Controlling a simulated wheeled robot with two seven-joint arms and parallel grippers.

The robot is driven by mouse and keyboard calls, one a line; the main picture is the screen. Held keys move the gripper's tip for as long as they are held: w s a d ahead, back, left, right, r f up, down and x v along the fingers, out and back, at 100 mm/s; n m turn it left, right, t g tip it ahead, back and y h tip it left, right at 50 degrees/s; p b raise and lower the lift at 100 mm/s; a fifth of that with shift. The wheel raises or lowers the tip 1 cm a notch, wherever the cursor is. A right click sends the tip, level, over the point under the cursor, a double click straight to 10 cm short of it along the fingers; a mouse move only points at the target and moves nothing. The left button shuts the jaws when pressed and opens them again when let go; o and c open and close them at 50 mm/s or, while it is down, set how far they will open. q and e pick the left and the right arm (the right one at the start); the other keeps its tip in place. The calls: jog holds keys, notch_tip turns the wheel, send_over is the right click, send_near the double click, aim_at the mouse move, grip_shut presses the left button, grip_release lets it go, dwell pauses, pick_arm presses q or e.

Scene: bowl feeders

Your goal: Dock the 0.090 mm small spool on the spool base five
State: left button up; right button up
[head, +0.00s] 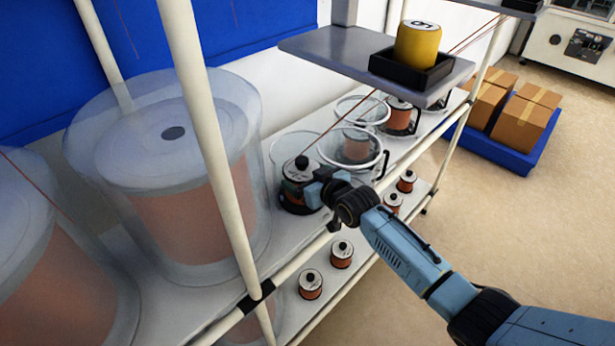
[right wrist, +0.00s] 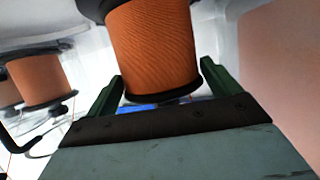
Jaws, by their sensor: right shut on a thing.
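A small spool (head: 297,172) with copper-orange winding, a black knob and a pale top label stands upright over a dark round base (head: 299,206) on the upper rack shelf. I cannot tell whether the spool is seated on it or just above it. My right gripper (head: 313,190) reaches it from the right and is shut on it. In the right wrist view the orange winding of the spool (right wrist: 152,48) fills the space between the green fingers (right wrist: 160,85). The label and any base number are too small to read. My left gripper is not in view.
Clear containers (head: 352,150) with handles and another spool (head: 400,115) stand farther along the shelf. Large clear drums (head: 165,125) and a white rack post (head: 205,130) are at left. Several small spools (head: 342,254) stand on the lower shelf. A grey plate (head: 340,52) overhangs.

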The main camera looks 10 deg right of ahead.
jog(key=o, duration=1.7)
jog(key=shift+s, duration=0.1)
jog(key=shift+r, duration=0.1)
jog(key=p+v, duration=0.2)
jog(key=v, duration=1)
jog(key=s+d+f+m+g+h, duration=0.1)
jog(key=s+d+f+g, duration=0.3)
jog(key=f, duration=0.6)
jog(key=s+d+f+h, duration=0.1)
jog(key=s+f+h, duration=0.1)
jog(key=s+f, duration=0.65)
jog(key=s+d+f+m+g+h, duration=0.1)
jog(key=s+d+f+g, duration=0.2)
jog(key=f, duration=0.9)
jog(key=s+f+g, duration=0.1)
jog(key=s+f, duration=0.3)
jog(key=s, duration=0.6)
jog(key=s+f+g, duration=0.2)
jog(key=s+f, duration=0.3)
jog(key=s, duration=0.6)
jog(key=s+f+g+h, duration=0.1)
jog(key=s+f, duration=0.3)
jog(key=s, duration=0.6)
jog(key=shift+s+d+f+g, duration=0.15)
jog(key=shift+s+f+g, duration=0.1)
jog(key=shift+f+g, duration=0.2)
